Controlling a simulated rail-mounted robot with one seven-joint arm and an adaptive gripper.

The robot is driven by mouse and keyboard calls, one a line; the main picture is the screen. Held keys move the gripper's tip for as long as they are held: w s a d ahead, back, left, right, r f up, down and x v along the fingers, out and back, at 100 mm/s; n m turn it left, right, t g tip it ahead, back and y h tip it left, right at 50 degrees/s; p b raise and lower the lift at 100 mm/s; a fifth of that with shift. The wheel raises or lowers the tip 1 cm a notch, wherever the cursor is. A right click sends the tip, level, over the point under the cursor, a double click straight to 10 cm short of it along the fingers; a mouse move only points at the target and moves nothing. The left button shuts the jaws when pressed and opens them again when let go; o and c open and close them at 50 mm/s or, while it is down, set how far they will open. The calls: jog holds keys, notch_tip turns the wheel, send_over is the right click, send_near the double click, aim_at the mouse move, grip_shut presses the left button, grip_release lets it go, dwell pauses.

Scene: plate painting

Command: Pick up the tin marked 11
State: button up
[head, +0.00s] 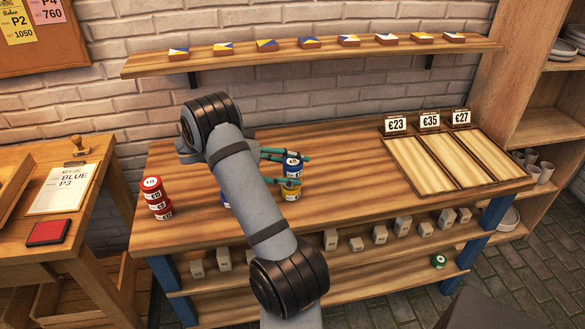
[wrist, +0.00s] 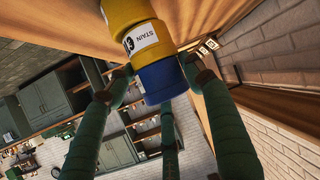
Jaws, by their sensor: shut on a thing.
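A blue tin (head: 293,168) sits on top of a stack of yellow tins (head: 291,191) on the middle bench. Its number is too small to read. My gripper (head: 286,160) has its green fingers shut around the blue tin, which is still in line with the stack. In the wrist view the blue tin (wrist: 165,79) is between the fingers of my gripper (wrist: 157,78), against a yellow tin (wrist: 142,38) whose label partly reads "STAIN". I cannot tell whether the tins touch or are just apart.
A stack of red tins (head: 157,199) stands at the bench's left. Another blue tin (head: 225,199) is mostly hidden behind my arm. Three wooden trays (head: 418,167) with price signs lie at the right. A wall shelf (head: 300,55) holds small painted blocks. The bench between stack and trays is clear.

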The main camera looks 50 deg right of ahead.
jog(key=shift+c, duration=1.3)
